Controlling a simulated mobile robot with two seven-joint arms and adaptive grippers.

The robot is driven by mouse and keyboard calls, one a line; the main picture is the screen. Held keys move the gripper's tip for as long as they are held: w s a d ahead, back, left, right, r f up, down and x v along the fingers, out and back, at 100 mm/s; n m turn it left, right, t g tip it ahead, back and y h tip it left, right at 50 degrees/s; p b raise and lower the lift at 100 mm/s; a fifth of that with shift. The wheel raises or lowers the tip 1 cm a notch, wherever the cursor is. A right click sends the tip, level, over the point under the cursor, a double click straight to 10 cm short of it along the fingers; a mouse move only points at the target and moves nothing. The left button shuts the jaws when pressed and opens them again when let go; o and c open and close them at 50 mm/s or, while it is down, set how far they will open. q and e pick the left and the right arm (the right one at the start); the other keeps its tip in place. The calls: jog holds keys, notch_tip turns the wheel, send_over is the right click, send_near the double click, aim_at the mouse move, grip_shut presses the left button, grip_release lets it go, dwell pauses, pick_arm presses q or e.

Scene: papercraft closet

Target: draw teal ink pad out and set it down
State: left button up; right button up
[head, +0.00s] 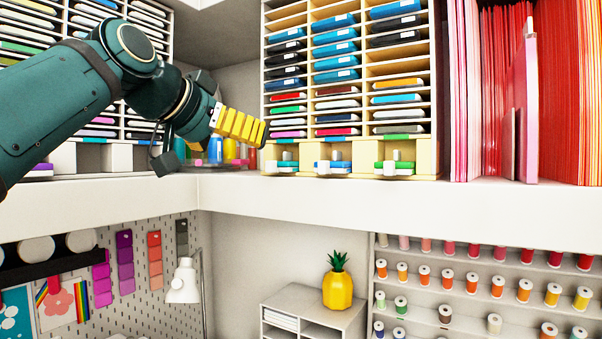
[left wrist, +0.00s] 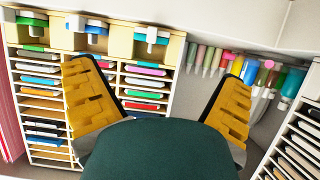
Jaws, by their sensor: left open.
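The ink pads sit in the slots of a cream rack on the upper shelf. Several teal-blue ink pads (head: 335,62) are stacked in its middle column in the head view, and I cannot tell which one is meant. My left gripper (head: 262,131) is beside the rack's lower left edge, apart from those pads. In the left wrist view its yellow fingers (left wrist: 161,68) are spread wide with nothing between them. That view shows the rack upside down, and the left finger covers much of its middle column. My right gripper is not in view.
Colored bottles (head: 215,150) stand in the corner behind my gripper. Another pad rack (left wrist: 297,130) is on the left side. Space before the rack looks free.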

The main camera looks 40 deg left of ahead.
aim_at(278, 163)
pick_arm(q)
jog(key=shift+w+d+r+p+x, duration=0.1)
jog(key=shift+d+r+p+x, duration=0.1)
jog(key=shift+x, duration=1.75)
jog(key=shift+w+d+r+p+x, duration=0.1)
jog(key=shift+d+r+p+x, duration=0.1)
jog(key=shift+x, duration=1.75)
jog(key=shift+w+d+r+p+x, duration=0.1)
jog(key=shift+d+p+x, duration=0.05)
jog(key=shift+x, duration=1.8)
jog(key=shift+s, duration=0.1)
jog(key=c, duration=1.3)
